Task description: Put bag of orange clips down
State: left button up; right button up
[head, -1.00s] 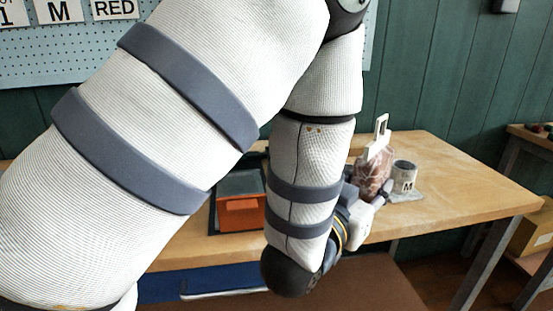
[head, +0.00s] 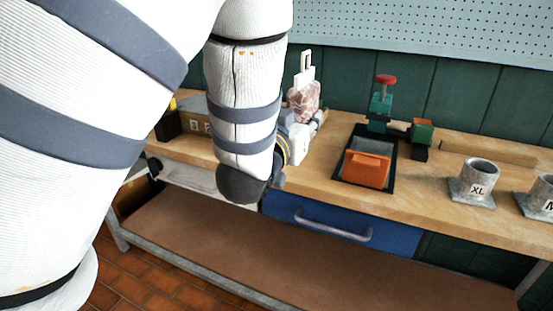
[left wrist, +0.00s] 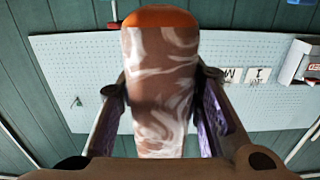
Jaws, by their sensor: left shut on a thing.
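My left gripper (head: 301,124) is shut on the bag of orange clips (head: 304,100), a clear-looking, reddish-brown and white pouch with a white hanging tag on top. The bag is upright in the head view, over or beside the bench's left part; I cannot tell whether it touches the bench. In the left wrist view the bag (left wrist: 160,95) stands between the two fingers, with an orange end at the top. My forearm hides part of the gripper and the bench behind it. My right gripper is not in view.
The wooden bench (head: 430,195) holds an orange box (head: 366,170) on a dark tray, a green vise with red knob (head: 386,82), and a grey XL pot (head: 478,182). Another pot (head: 545,195) is at the right edge. A blue drawer (head: 340,225) sits below.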

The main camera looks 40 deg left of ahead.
pick_arm(q)
jog(key=w+a+f, duration=0.2)
jog(key=w+f, duration=0.1)
jog(key=w, duration=0.1)
jog(key=w+a+f+b, duration=0.1)
jog(key=w+a+f, duration=0.1)
jog(key=w+f, duration=0.1)
jog(key=w+a+f+b, duration=0.1)
jog(key=w+a+f, duration=0.1)
jog(key=w+f, duration=0.1)
jog(key=shift+w+f, duration=0.3)
jog(key=shift+w, duration=0.6)
jog(key=shift+w+a+f, duration=0.1)
jog(key=shift+w+f, duration=0.05)
jog(key=shift+w, duration=0.05)
jog(key=f, duration=0.3)
jog(key=shift+w+a+f+b, duration=0.15)
jog(key=shift+w+f+b, duration=0.05)
jog(key=shift+f+b, duration=0.1)
jog(key=shift+r, duration=0.2)
jog(key=shift+f, duration=0.2)
jog(key=o, duration=1.2)
jog(key=shift+o, duration=0.2)
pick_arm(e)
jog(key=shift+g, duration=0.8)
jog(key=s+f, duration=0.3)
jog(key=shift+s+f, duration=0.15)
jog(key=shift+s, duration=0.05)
pick_arm(q)
jog(key=shift+r, duration=0.15)
